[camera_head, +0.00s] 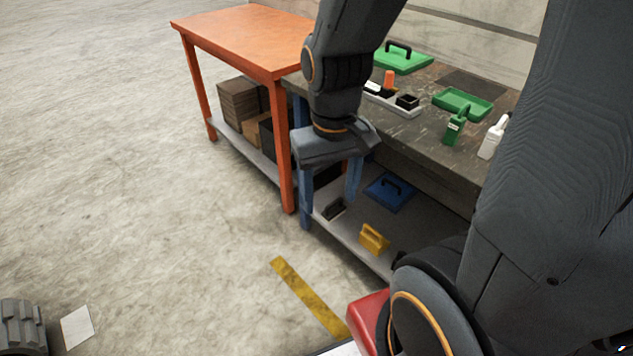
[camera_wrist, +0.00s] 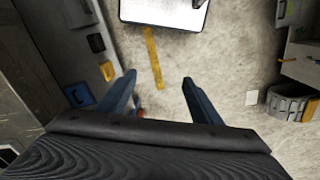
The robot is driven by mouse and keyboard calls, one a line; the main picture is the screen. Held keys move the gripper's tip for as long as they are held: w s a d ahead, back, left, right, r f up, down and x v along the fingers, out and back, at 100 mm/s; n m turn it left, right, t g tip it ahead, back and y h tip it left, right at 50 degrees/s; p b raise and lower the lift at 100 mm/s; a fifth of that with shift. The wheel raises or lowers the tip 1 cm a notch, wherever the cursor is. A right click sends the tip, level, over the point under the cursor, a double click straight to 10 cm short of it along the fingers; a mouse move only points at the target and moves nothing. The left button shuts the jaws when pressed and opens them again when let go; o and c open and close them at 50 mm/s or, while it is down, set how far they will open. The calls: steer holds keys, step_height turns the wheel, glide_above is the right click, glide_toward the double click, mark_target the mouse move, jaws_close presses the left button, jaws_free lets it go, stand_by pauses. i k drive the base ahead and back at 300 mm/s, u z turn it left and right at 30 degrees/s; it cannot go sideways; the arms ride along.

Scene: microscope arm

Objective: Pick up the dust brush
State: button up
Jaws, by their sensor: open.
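I cannot tell for certain which thing is the dust brush. A small dark, brush-like thing (camera_head: 334,209) lies on the lower shelf (camera_head: 345,232) near the workbench's blue leg; a dark thing (camera_wrist: 96,43) also shows in the wrist view. A yellow piece with a handle (camera_head: 374,238) sits to its right near the shelf's front edge, and yellow shows in the wrist view (camera_wrist: 106,70). My gripper (camera_head: 330,198) points down in front of the bench, its blue fingers spread. In the wrist view my gripper (camera_wrist: 158,77) is open and empty, with floor between the fingertips.
A blue lid with a handle (camera_head: 390,192) lies farther back on the shelf. The dark worktop (camera_head: 425,130) holds a green tray (camera_head: 463,102), a green bottle (camera_head: 455,127) and a white bottle (camera_head: 493,138). An orange table (camera_head: 245,38) stands left.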

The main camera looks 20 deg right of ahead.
mark_target(335, 208)
steer(key=k, duration=0.6)
steer(key=u, duration=0.75)
steer(key=i, duration=1.45)
steer(key=z, duration=0.85)
